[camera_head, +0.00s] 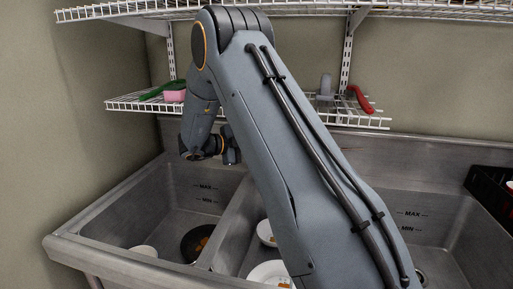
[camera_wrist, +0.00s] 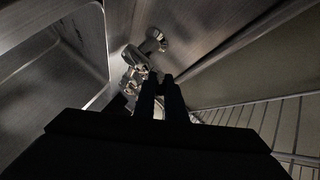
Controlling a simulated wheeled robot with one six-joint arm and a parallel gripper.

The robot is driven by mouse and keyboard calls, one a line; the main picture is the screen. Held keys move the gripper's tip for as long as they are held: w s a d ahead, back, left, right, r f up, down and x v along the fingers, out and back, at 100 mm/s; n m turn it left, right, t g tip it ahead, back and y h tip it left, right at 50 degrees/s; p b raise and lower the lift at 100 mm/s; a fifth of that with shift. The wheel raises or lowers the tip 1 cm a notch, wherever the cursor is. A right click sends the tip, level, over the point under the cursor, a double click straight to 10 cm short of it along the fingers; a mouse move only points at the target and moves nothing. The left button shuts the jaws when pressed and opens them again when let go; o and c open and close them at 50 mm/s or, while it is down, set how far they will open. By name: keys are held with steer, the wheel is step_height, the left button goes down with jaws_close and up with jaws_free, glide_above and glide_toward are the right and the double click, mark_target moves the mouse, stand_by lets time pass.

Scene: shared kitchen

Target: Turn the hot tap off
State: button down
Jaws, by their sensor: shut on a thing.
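A chrome tap (camera_wrist: 137,60) is fixed to the metal wall behind the sink, in the wrist view just beyond my fingertips. My gripper (camera_wrist: 160,80) has its two dark fingers close together at the tap's near end. It is shut on a part of the tap, seemingly its handle, which the fingers mostly hide. I cannot see a hot or cold mark, or whether water runs. In the head view my arm hides the tap and most of my gripper.
The steel sink (camera_head: 100,222) has several basins with dividers. A wire shelf (camera_head: 130,104) hangs close above my wrist. A black crate (camera_head: 484,184) stands at right.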

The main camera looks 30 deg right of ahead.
steer(key=c, duration=1.8)
jaws_free()
steer(key=shift+a, duration=0.1)
steer(key=shift+b+v, duration=0.95)
steer(key=shift+v, duration=2.85)
steer(key=shift+r, duration=0.15)
steer(key=shift+c, duration=0.3)
